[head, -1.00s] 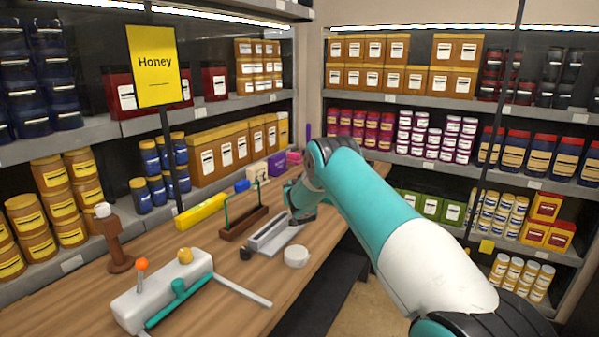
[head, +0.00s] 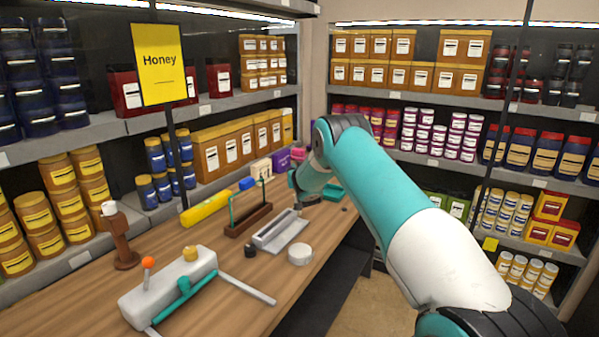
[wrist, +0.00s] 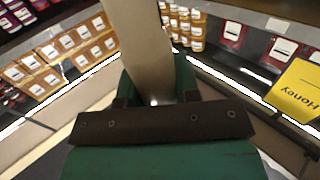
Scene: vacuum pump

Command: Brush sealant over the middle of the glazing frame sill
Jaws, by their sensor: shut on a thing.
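The brush tip cannot be made out. In the head view my gripper (head: 306,200) is over the bench at the far end of a grey metal channel (head: 280,233). Left of the channel stands a brown base with thin green uprights (head: 248,220). I cannot tell for certain which of these is the glazing frame sill. No sealant can be made out on either.
A white round puck (head: 300,254) and a small black knob (head: 250,250) lie near the channel. A white pump body (head: 165,290) with teal and grey bars lies in front. Shelves surround the wooden bench (head: 90,310).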

